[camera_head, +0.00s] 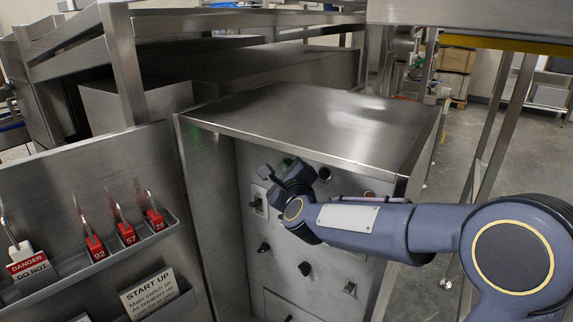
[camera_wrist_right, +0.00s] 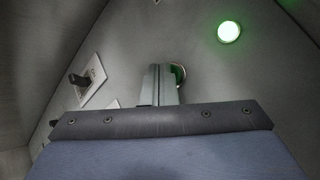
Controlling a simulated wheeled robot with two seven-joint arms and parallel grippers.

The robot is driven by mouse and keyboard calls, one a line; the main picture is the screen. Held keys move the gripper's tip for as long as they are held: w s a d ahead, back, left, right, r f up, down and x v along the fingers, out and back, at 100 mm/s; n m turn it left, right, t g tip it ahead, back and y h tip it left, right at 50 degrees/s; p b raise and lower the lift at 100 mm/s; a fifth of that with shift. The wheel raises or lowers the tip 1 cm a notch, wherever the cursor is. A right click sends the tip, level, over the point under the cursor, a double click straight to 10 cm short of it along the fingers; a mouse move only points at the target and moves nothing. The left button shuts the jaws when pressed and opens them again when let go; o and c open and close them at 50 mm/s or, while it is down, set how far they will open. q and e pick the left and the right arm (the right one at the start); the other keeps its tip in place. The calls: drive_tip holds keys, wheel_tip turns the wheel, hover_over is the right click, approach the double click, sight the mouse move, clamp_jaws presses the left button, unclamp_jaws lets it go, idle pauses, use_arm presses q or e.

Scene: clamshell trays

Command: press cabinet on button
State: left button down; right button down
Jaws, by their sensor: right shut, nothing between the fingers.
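The steel cabinet (camera_head: 300,112) stands in the middle of the head view, its front control panel facing me. My right gripper (camera_head: 282,172) is at the upper part of this panel. In the right wrist view its fingers (camera_wrist_right: 160,70) are together and empty. They overlap a round button with a green edge (camera_wrist_right: 179,74), which they mostly hide. I cannot tell whether the fingertips touch it. A round green lamp (camera_wrist_right: 229,33) glows up and to the right of the fingers. My left gripper is not in view.
A black switch on a pale plate (camera_wrist_right: 80,80) is left of the fingers, and black knobs (camera_head: 264,247) sit lower on the panel. Red padlocks (camera_head: 127,233) and a START UP sign (camera_head: 150,294) are at the left. A steel frame post (camera_head: 487,130) stands at the right.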

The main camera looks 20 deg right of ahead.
drive_tip(key=shift+s+a, duration=0.4)
drive_tip(key=shift+a, duration=0.1)
drive_tip(key=shift+a, duration=0.1)
drive_tip(key=s+a, duration=0.1)
drive_tip(key=a, duration=0.1)
drive_tip(key=s+a, duration=0.1)
drive_tip(key=s, duration=0.1)
drive_tip(key=shift+a, duration=0.4)
idle(0.5)
drive_tip(key=s+d+f+n+g+y, duration=0.15)
drive_tip(key=s+f+n+g, duration=0.3)
drive_tip(key=s+n, duration=0.5)
drive_tip(key=s+d+f+n+g+y, duration=0.1)
drive_tip(key=s+f+n+g+y, duration=0.15)
drive_tip(key=s+f+n, duration=0.65)
drive_tip(key=s+d+f+n+g+y, duration=0.15)
drive_tip(key=s+n+g, duration=0.4)
drive_tip(key=s, duration=0.85)
wheel_tip(320, 180, up, 26)
drive_tip(key=s+n+p, duration=0.1)
drive_tip(key=p, duration=2.5)
drive_tip(key=shift+d+n+t, duration=0.25)
drive_tip(key=shift+n+t, duration=0.15)
drive_tip(key=shift+t, duration=0.05)
